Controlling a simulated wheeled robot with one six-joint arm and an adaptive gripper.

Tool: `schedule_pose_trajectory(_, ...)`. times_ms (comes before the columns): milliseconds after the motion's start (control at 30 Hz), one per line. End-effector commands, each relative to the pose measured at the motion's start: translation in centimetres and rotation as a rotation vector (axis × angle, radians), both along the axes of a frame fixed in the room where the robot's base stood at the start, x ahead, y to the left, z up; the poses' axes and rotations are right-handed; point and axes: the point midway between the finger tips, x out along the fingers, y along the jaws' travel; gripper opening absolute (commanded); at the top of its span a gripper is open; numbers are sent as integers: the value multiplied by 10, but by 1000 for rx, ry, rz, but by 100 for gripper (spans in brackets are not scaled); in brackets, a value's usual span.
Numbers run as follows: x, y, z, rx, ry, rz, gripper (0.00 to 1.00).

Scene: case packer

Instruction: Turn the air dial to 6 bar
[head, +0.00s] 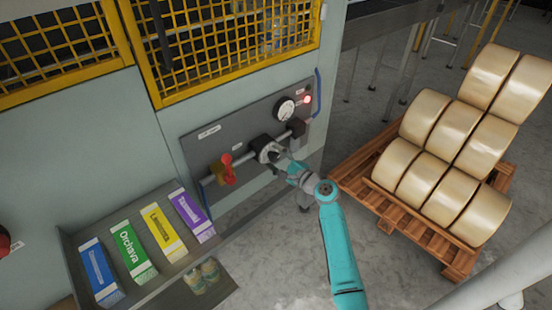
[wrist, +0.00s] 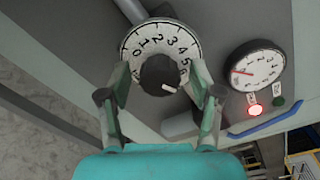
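The air dial (wrist: 151,33) is a round white scale with black numbers, 0 to 5 readable and a 6 partly visible at the right. Its black knob (wrist: 160,72) sits in the middle, with a white mark at its lower right; the exact reading is unclear. My gripper (wrist: 158,78) is open, its fingers either side of the knob with visible gaps. In the head view my gripper (head: 281,158) is at the dial (head: 268,150) on the grey panel. The pressure gauge (wrist: 257,67) has a red needle pointing left; it also shows in the head view (head: 285,109).
A red lamp (head: 307,99) is lit beside the gauge; a dark green lamp (wrist: 278,103) is next to it. A red-handled valve (head: 228,169) is left of the dial on the pipe. A carton tray (head: 70,236) is lower left, a pallet of rolls (head: 437,241) right.

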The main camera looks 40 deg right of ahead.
Motion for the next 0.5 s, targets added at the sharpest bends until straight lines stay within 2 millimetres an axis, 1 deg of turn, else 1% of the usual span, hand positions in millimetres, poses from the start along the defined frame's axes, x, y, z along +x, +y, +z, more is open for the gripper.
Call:
schedule_pose_trajectory(167, 0, 0, 0, 0, -1, 1, 64)
schedule_pose_trajectory(267, -5, 0, 0, 0, 0, 0, 64)
schedule_pose_trajectory(367, -16, -1, 0, 0, 0, -1, 64)
schedule_pose_trajectory(500, -42, -3, 1, 0, 0, -2, 64)
